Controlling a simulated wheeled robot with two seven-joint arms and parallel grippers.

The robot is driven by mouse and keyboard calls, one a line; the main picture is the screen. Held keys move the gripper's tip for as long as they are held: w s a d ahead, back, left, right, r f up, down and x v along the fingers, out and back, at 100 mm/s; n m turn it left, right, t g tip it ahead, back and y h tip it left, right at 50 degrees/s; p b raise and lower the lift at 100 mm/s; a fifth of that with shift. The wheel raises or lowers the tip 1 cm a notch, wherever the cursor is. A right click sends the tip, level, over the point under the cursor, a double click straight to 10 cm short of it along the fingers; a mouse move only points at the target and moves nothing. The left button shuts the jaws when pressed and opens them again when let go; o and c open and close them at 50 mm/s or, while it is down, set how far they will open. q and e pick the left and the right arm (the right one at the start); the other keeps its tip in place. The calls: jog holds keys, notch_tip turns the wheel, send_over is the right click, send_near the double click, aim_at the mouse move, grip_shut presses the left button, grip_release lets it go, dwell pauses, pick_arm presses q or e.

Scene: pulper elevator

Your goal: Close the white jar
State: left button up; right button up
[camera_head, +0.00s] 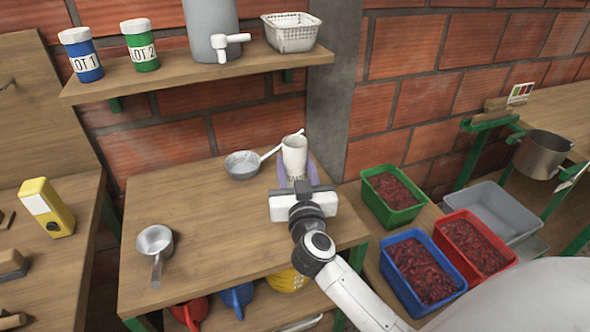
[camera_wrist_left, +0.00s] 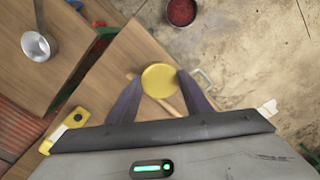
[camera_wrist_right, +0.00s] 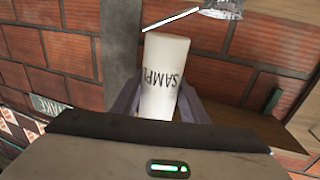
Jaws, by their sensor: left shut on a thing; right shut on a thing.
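The white jar (camera_head: 294,157) is held upright by my right gripper (camera_head: 297,179), near the back right of the wooden table. Its top looks open. In the right wrist view the jar (camera_wrist_right: 164,75) shows a "SAMPLE" label, partly cut off, between the two fingers of my right gripper (camera_wrist_right: 162,104). My left arm is not in the head view. In the left wrist view my left gripper (camera_wrist_left: 160,88) is shut on a round, flat yellow lid (camera_wrist_left: 160,80), apart from the jar, above a wooden surface and the floor.
A strainer (camera_head: 242,165) lies just left of the jar, its handle reaching behind it. A metal scoop (camera_head: 155,240) is at the table's front left. The shelf (camera_head: 190,75) overhangs the back. Red, blue and green crates (camera_head: 392,215) stand right. The table middle is clear.

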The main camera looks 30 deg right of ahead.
jog(key=o, duration=0.5)
grip_shut()
